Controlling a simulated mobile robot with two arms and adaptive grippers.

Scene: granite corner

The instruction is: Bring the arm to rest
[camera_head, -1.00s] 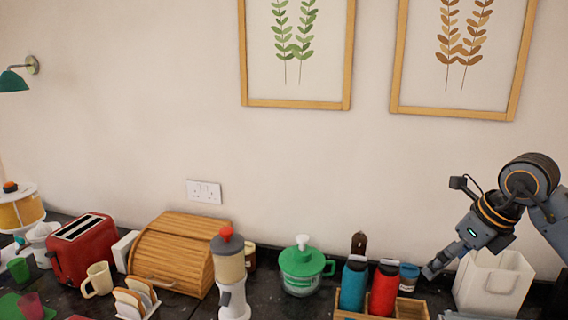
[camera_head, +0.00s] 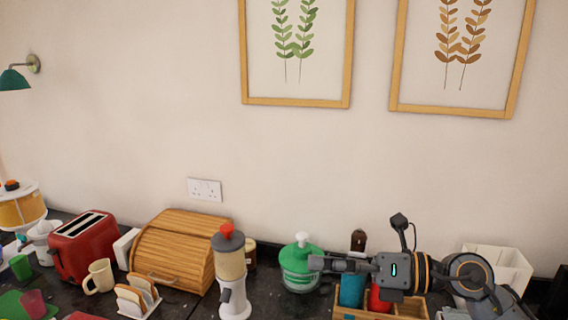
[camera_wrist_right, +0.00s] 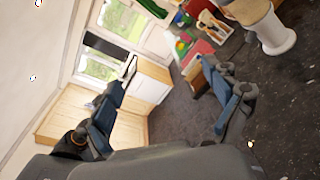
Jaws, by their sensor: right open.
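My right gripper (camera_head: 318,264) reaches in from the right in the head view. It points left, in front of the green-lidded jar (camera_head: 298,272) and above the wooden caddy (camera_head: 345,313). In the right wrist view its two fingers (camera_wrist_right: 165,98) are spread wide apart with nothing between them. The arm partly hides the blue bottle (camera_head: 352,290) and the red bottle (camera_head: 379,300) in the caddy. My left gripper does not show.
A grinder with a red knob (camera_head: 232,275) stands left of the gripper. A white container (camera_head: 498,264) stands behind the arm.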

